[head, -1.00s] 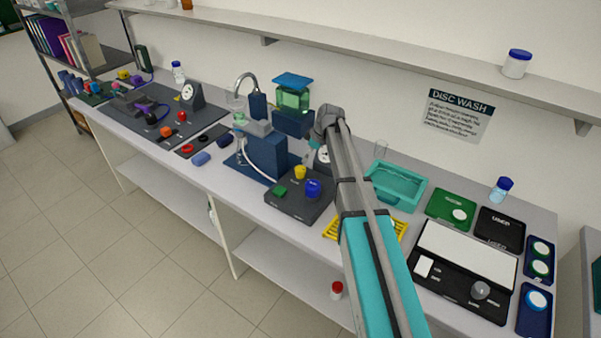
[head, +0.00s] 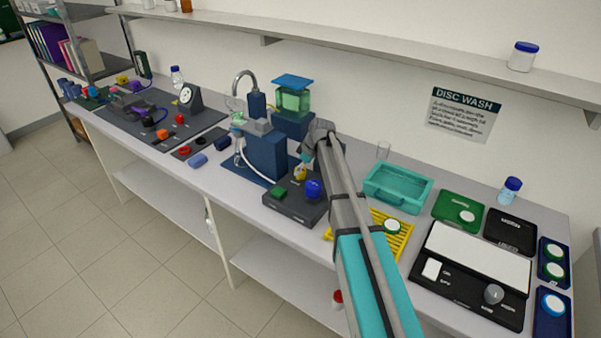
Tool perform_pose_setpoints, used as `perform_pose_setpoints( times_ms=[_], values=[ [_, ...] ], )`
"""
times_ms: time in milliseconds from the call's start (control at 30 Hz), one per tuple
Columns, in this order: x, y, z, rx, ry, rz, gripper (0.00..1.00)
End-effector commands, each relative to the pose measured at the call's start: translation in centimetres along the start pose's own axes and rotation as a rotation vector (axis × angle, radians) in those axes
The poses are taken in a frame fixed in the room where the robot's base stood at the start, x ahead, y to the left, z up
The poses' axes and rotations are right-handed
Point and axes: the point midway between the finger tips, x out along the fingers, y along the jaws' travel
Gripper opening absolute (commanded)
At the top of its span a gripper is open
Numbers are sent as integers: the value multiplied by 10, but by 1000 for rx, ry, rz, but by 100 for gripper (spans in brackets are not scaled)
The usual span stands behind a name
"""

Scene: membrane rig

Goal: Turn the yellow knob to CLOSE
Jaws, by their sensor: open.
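The yellow knob (head: 300,174) stands on a dark control box (head: 283,208) in the middle of the bench. A blue knob (head: 314,188) and a green button (head: 279,193) are on the same box. My gripper (head: 303,160) is open and reaches down from above right, right at the yellow knob. My arm covers the box's right part. Whether the fingers touch the knob or stand around it is too small to tell. No CLOSE marking is readable.
A blue rig block (head: 264,156) stands just behind and left of the box. A yellow rack (head: 394,238) and a teal tray (head: 397,200) are to the right. A white-and-black panel (head: 474,258) lies further right. A shelf (head: 400,51) runs above.

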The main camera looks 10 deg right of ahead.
Motion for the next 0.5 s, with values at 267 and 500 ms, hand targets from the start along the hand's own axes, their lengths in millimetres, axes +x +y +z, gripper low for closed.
perform_pose_setpoints(
  times_ms=[267,500],
  values=[
    [4,0,0,0,0,0,95],
    [4,0,0,0,0,0,88]
  ],
)
